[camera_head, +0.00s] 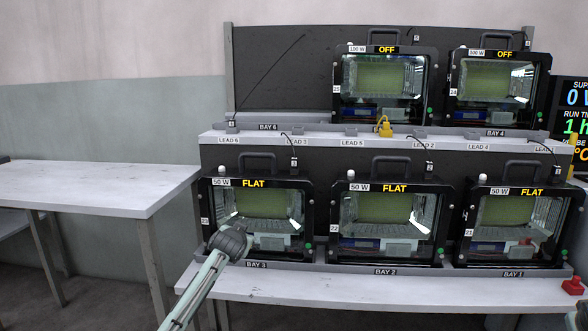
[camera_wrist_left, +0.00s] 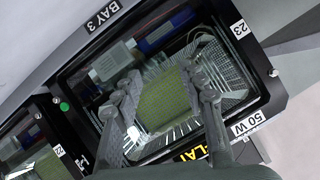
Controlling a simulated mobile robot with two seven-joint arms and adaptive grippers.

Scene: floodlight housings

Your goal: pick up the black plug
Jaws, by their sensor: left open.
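I cannot make out a separate black plug in either view. My left gripper (camera_head: 232,243) is in front of the Bay 3 floodlight housing (camera_head: 262,212), over its lower left part in the head view; its fingers are hard to see there. In the left wrist view the fingers of the left gripper (camera_wrist_left: 162,72) are spread apart with nothing between them. Behind them is the glass front of housing 23 (camera_wrist_left: 262,92), marked 50 W.
More housings stand in Bay 2 (camera_head: 392,222) and Bay 1 (camera_head: 525,225); two marked OFF are above. A yellow plug (camera_head: 385,127) is on the lead shelf (camera_head: 320,144). A red plug (camera_head: 573,287) is at the right. A bare white table (camera_head: 95,185) is at left.

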